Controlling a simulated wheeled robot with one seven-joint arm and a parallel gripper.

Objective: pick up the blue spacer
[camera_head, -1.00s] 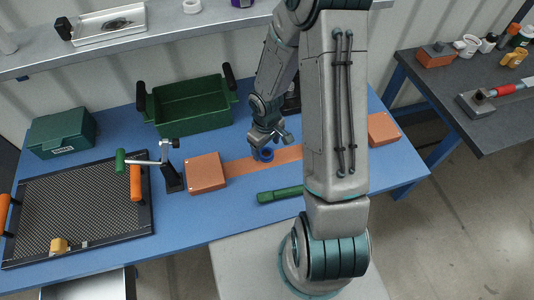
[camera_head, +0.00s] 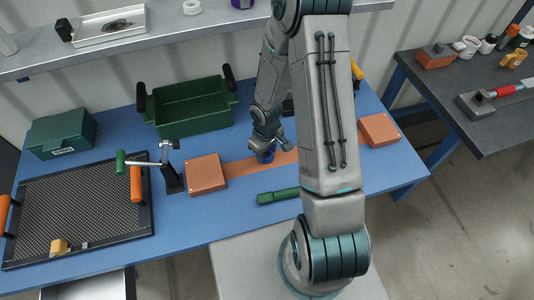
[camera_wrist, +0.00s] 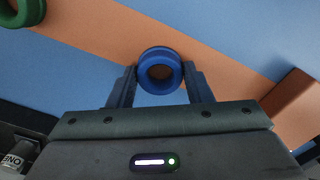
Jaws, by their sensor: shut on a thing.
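The blue spacer (camera_wrist: 160,54) is a short ring with a round hole. In the wrist view it sits between the two fingers of my gripper (camera_wrist: 160,82), which touch it from left and right. In the head view the spacer (camera_head: 266,157) shows as a small dark blue shape under my gripper (camera_head: 265,147), over the orange strip on the blue table. My gripper is shut on the spacer. I cannot tell whether the spacer touches the table or is slightly above it.
An orange block (camera_head: 206,174) stands left of my gripper and another (camera_head: 379,130) to the right. A green cylindrical bar (camera_head: 279,195) lies in front. A green open bin (camera_head: 192,106) stands behind left. A toggle clamp (camera_head: 170,170) stands beside the mesh tray (camera_head: 82,204).

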